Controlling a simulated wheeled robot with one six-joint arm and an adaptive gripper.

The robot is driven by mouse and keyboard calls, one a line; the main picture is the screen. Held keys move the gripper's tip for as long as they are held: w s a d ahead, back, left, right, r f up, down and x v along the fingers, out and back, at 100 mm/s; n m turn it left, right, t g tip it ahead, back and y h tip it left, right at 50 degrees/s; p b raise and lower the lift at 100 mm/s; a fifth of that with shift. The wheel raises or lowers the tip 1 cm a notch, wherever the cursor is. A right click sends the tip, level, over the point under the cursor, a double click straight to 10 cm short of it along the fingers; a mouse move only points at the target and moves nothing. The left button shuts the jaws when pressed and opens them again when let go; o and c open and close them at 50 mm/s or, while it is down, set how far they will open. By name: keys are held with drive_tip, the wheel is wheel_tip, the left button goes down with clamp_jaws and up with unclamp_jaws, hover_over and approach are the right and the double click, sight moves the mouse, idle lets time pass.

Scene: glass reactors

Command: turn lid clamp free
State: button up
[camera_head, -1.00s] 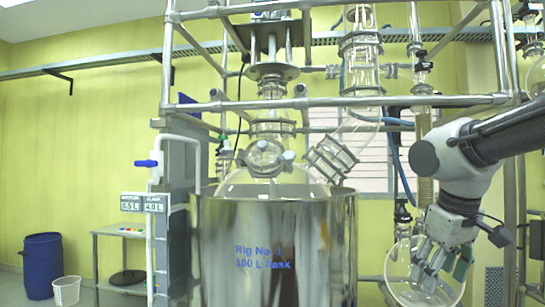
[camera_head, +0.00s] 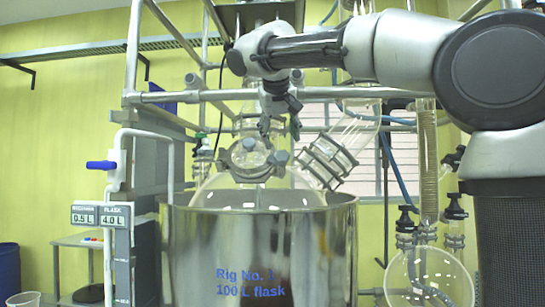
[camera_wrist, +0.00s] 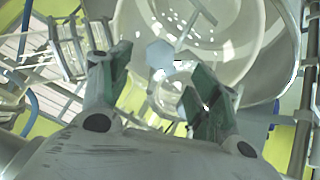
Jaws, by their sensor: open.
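The round glass lid (camera_head: 250,153) on the flask's front port sits in a metal ring clamp. The clamp's pale knob (camera_head: 279,157) is at the ring's right side. My gripper (camera_head: 280,126) points down just above the lid and knob, with its fingers open. In the wrist view a pale grey-blue knob (camera_wrist: 160,54) shows beyond and between the open green-padded fingertips of my gripper (camera_wrist: 158,88). A round glass part (camera_wrist: 182,78) lies next to that knob. I see no contact between fingers and knob.
A steel vessel (camera_head: 240,255) surrounds the flask. A horizontal frame bar (camera_head: 200,97) passes close to my wrist. A clamped glass side neck (camera_head: 330,160) is right of the lid. A round glass flask (camera_head: 430,275) hangs at lower right.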

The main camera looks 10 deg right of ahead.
sight(281, 154)
drive_tip(key=x, duration=0.8)
drive_tip(key=shift+s, duration=0.1)
drive_tip(key=c, duration=1)
